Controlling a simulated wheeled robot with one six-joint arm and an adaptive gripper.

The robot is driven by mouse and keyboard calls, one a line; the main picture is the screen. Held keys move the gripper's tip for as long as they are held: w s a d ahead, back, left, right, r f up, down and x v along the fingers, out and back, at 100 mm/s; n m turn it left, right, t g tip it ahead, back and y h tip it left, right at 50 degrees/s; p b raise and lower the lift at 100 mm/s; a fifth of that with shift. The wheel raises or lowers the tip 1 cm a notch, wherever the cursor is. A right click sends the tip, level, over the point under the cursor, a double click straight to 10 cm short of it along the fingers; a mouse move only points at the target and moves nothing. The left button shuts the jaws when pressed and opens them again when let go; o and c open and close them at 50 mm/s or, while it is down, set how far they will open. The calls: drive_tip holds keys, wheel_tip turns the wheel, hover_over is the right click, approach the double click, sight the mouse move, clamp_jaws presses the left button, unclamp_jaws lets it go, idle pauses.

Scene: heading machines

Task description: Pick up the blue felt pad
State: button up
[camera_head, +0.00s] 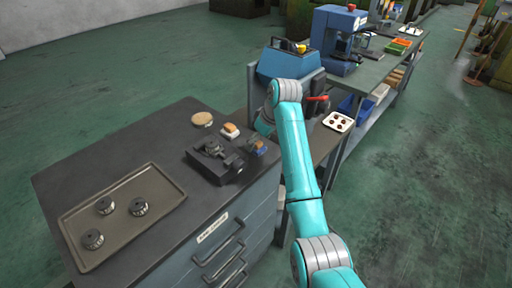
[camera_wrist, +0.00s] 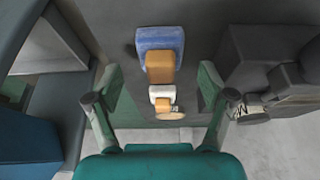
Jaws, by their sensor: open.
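The blue felt pad (camera_wrist: 160,36) is in the upper middle of the wrist view, with a tan block (camera_wrist: 160,67) against it. In the head view the blue pad (camera_head: 257,147) is small and partly dark, at the right edge of the dark-topped cabinet. My gripper (camera_wrist: 160,82) is open, its fingers apart to the left and right with nothing held. It is above the cabinet top, and the pad lies ahead of the fingertips, between their lines. I cannot tell the exact height gap.
A white pad with an orange-tan block (camera_head: 230,130) and a round tan disc (camera_head: 202,119) are close by. A black fixture (camera_head: 216,160) stands beside the blue pad. A tray (camera_head: 152,178) with dark round parts lies left. A blue machine (camera_head: 288,64) stands behind.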

drive_tip(key=shift+x, duration=1.4)
drive_tip(key=shift+a, duration=0.1)
drive_tip(key=c, duration=1.1)
drive_tip(key=shift+c, duration=0.2)
wheel_tip(320, 180, up, 10)
drive_tip(key=shift+r, duration=0.1)
